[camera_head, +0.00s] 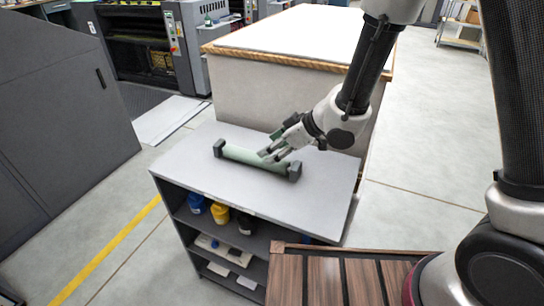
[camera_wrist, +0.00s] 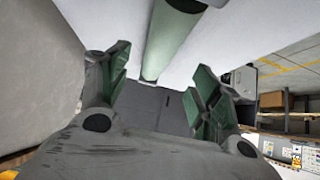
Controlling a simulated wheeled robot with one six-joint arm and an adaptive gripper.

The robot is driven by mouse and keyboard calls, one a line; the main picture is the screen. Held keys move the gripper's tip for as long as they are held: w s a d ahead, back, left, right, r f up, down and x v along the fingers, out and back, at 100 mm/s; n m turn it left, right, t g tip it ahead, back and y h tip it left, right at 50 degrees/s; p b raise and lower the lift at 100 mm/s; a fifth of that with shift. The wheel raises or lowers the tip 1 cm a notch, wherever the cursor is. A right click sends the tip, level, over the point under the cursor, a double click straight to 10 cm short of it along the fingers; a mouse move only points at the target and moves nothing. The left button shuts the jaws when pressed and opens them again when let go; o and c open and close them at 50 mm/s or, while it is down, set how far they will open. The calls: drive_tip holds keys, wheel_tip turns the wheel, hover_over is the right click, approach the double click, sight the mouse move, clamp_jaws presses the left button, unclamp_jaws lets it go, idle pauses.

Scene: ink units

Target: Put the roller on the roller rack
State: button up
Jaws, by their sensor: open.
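The roller (camera_head: 253,160) is a pale green cylinder lying across the grey top of a low shelf unit in the head view. A dark block stands at its left end (camera_head: 219,148) and another at its right end (camera_head: 294,172). I cannot tell whether these blocks are a rack or part of the roller. My gripper (camera_head: 270,154) is open at the roller's middle, tilted down from the upper right. In the wrist view the green roller (camera_wrist: 168,42) shows beyond and between the spread fingers (camera_wrist: 162,75). Whether the fingers touch it is unclear.
The shelf unit's top (camera_head: 205,177) is otherwise clear. Its shelves hold a blue container (camera_head: 196,204), a yellow container (camera_head: 220,213) and a dark one. A large white-topped table (camera_head: 300,35) stands behind. A slatted brown surface (camera_head: 325,280) lies in front.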

sight(256, 159)
drive_tip(key=x, duration=0.7)
drive_tip(key=shift+w+a+f, duration=0.15)
drive_tip(key=shift+f, duration=0.1)
clamp_jaws()
drive_tip(key=shift+r, duration=0.15)
